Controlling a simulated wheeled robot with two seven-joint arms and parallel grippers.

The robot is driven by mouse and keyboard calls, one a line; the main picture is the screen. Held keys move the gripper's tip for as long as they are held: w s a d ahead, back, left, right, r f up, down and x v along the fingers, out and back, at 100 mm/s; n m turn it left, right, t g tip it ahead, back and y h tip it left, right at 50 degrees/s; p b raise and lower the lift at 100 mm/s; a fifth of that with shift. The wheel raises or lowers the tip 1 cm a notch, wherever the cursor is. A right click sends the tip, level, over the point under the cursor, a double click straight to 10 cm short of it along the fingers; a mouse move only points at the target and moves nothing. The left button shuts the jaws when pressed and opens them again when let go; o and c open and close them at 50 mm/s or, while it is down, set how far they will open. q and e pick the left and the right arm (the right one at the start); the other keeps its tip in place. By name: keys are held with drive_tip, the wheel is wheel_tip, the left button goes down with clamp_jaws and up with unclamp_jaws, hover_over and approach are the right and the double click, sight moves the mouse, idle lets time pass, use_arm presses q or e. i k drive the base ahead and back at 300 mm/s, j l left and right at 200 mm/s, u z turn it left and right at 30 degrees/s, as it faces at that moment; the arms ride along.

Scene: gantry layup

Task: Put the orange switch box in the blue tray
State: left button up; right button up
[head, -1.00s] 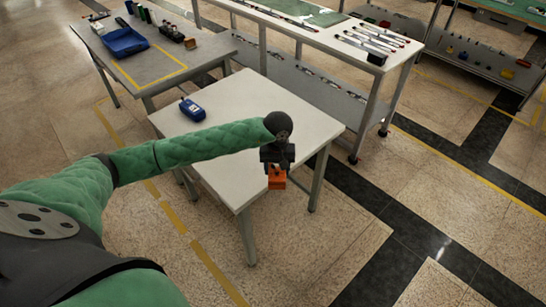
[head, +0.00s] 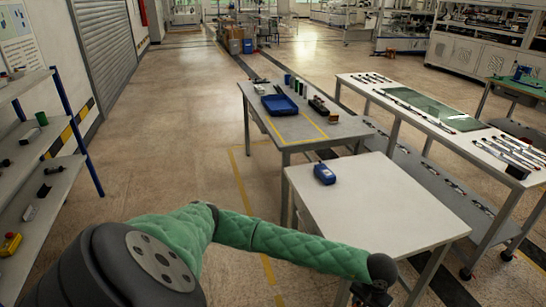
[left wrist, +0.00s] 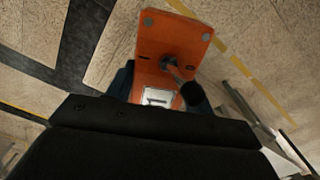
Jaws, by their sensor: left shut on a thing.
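The box cannot be made out in the head view. The blue tray (head: 279,104) lies on the grey table (head: 312,132) further back, well away from the gripper. It looks empty. My right gripper is not in view.
A blue handheld device (head: 324,173) lies on the otherwise clear white table (head: 385,205). Several small dark and green items stand around the tray. A long bench (head: 385,88) with tools stands at right, a shelf rack (head: 40,165) at left.

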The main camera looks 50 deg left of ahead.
sight(282, 108)
drive_tip(key=k+u, duration=0.15)
drive_tip(key=u, duration=1.15)
drive_tip(key=i+u, duration=0.15)
drive_tip(key=u, duration=0.3)
drive_tip(key=i+u, duration=0.15)
drive_tip(key=u, duration=0.35)
drive_tip(key=i+u, duration=0.2)
drive_tip(key=u, duration=0.25)
drive_tip(key=i+l, duration=0.25)
drive_tip(key=i, duration=0.25)
drive_tip(key=i+l, duration=0.2)
drive_tip(key=i, duration=0.3)
drive_tip(key=i+l, duration=0.25)
drive_tip(key=i, duration=0.25)
drive_tip(key=i+z, duration=0.1)
drive_tip(key=i, duration=0.65)
drive_tip(key=i+j+z, duration=0.15)
drive_tip(key=i, duration=0.65)
drive_tip(key=j+z, duration=0.1)
drive_tip(key=z, duration=1.6)
drive_tip(key=i+j, duration=0.05)
